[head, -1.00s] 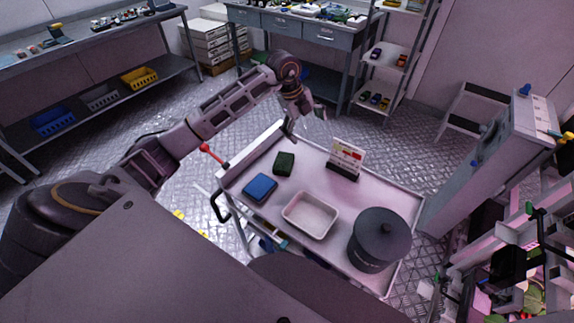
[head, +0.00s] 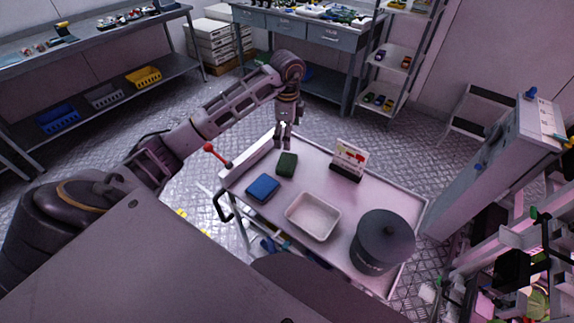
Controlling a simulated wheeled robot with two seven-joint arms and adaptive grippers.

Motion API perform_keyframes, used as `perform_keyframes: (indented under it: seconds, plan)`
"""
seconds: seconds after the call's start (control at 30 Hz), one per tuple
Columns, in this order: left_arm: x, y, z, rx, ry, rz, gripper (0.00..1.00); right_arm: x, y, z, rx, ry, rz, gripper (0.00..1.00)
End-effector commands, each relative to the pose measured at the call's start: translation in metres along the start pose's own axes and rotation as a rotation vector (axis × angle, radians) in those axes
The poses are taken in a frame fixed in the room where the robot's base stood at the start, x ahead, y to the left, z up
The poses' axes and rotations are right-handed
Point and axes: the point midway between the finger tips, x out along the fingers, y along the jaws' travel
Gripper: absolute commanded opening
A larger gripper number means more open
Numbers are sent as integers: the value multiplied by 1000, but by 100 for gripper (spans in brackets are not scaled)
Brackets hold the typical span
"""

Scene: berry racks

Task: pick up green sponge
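The green sponge (head: 287,164) is a small dark green block lying on the cart top (head: 325,180) near its far left edge. My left gripper (head: 282,146) points down just behind and above the sponge, close to its far end. I cannot tell whether it touches the sponge. Its fingers look small and close together here, so their opening is unclear. A blue sponge (head: 263,189) lies on the cart in front of the green one. My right gripper is not in view.
The cart also holds a white tray (head: 313,217), a dark lidded pot (head: 383,241) and a small card on a stand (head: 350,160). A red-ended handle (head: 217,154) sticks out at the cart's left. Workbenches and a shelf stand behind.

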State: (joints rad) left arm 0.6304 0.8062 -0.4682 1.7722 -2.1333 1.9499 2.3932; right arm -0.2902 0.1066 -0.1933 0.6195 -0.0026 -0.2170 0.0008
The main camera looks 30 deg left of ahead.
Motion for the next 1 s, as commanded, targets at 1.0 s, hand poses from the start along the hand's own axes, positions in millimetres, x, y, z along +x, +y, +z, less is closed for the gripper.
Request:
perform_keyframes:
  seconds: [1.0]
  plan:
    - [82,0,0,3,0,1,100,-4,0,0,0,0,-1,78]
